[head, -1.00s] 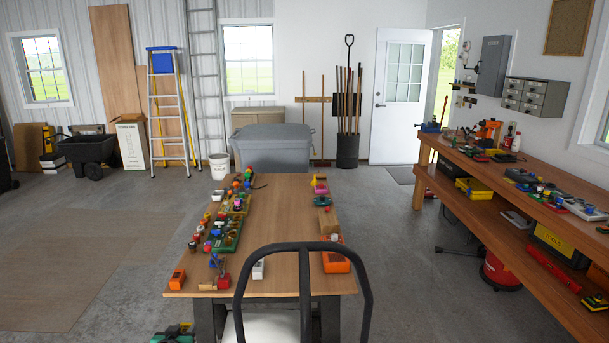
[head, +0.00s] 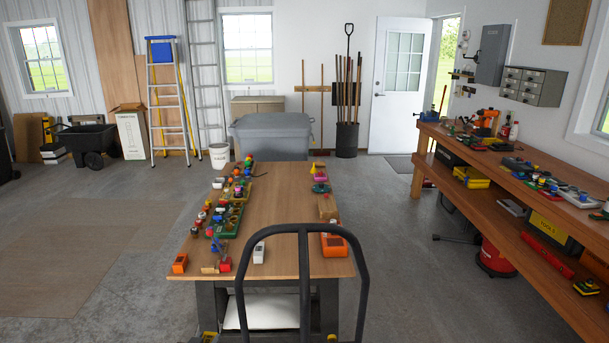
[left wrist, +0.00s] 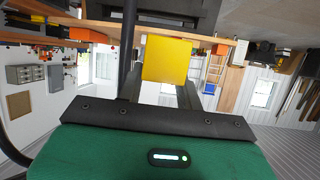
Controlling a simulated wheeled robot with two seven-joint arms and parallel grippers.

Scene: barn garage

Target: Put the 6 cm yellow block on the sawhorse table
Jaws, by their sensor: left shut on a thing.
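A yellow block (left wrist: 167,60) sits between the two fingers of my left gripper (left wrist: 164,84) in the left wrist view. The gripper is shut on it, and the block shows bare and clear of other things. The wooden sawhorse table (head: 285,225) stands ahead in the head view, with dark legs and a long bare strip down its middle. In the head view my left gripper is not clear; only small scraps show at the bottom edge. My right gripper is not in view.
A black tubular handle (head: 303,232) rises in front of the table's near edge. Colored small items line the table's left side; an orange box (head: 334,245) and others line its right. A white item (head: 259,252) stands near the front. A workbench (head: 500,172) runs along the right.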

